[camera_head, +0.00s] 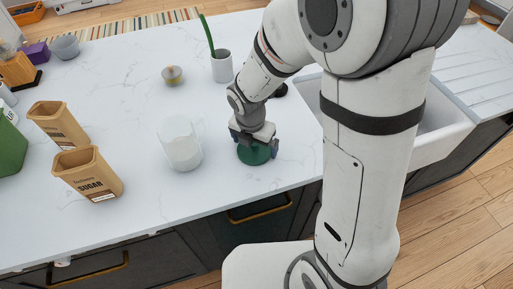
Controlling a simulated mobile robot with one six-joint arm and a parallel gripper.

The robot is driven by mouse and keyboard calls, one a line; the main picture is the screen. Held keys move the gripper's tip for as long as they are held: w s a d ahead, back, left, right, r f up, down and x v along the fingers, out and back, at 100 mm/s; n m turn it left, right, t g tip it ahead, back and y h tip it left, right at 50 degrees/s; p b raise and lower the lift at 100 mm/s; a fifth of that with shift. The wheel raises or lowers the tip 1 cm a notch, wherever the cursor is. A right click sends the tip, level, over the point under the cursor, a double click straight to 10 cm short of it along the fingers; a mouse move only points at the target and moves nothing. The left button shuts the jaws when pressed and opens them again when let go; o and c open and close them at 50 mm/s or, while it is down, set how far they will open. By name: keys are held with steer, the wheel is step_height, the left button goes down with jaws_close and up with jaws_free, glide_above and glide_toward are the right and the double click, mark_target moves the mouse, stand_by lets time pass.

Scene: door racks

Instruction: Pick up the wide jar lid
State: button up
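A round dark green lid (252,155) lies flat on the white marble counter near its front edge. I take it to be the wide jar lid. My gripper (255,148) points down right over it, with a finger on each side of the lid. The gripper body hides the lid's upper part. I cannot tell whether the fingers touch the lid or stand apart from it.
Two tan canisters (88,174) (57,124) stand further left. A white cup with a green stem (221,66) and a small jar (172,75) are behind. The sink (437,143) is at right.

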steer(key=c, duration=0.6)
steer(key=shift+r, duration=0.1)
steer(key=shift+c, duration=0.2)
